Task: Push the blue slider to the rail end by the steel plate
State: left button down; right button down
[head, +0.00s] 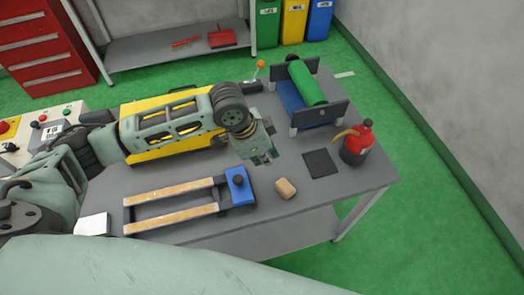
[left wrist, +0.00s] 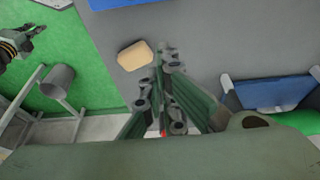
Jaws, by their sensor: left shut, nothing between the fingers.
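The blue slider (head: 240,186) sits at the right end of a frame with two wood-topped rails (head: 170,193). The steel plate (head: 91,224) is a pale square by the rails' left end. A blue piece at the top edge of the left wrist view, likely the slider (left wrist: 116,3), is cut off. My left gripper (head: 263,158) is above the table, right of and behind the slider, apart from it. Its fingers (left wrist: 162,62) are shut with nothing between them. What looks like my right gripper (left wrist: 36,32) shows small at the far left of the left wrist view.
A tan block (head: 285,188) lies right of the slider; it also shows in the left wrist view (left wrist: 135,56). A dark pad (head: 320,163), a red bottle (head: 357,143) and a green roller unit (head: 306,83) stand farther right and back. A yellow case (head: 165,152) lies behind the rails.

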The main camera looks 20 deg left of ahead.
aim_at(239, 183)
pick_arm(q)
jog(key=x, duration=0.5)
jog(key=shift+w+d+f+p, duration=0.1)
jog(key=shift+d+f+p, duration=0.05)
jog(key=shift+f+p, duration=0.2)
jog(key=a, duration=0.1)
jog(key=s+a+p, duration=0.1)
jog(key=s+a, duration=0.1)
jog(key=shift+r+p, duration=0.25)
jog(key=shift+p, duration=0.15)
jog(key=shift+s+a, duration=0.2)
jog(key=shift+a, duration=0.1)
jog(key=shift+w+f, duration=0.1)
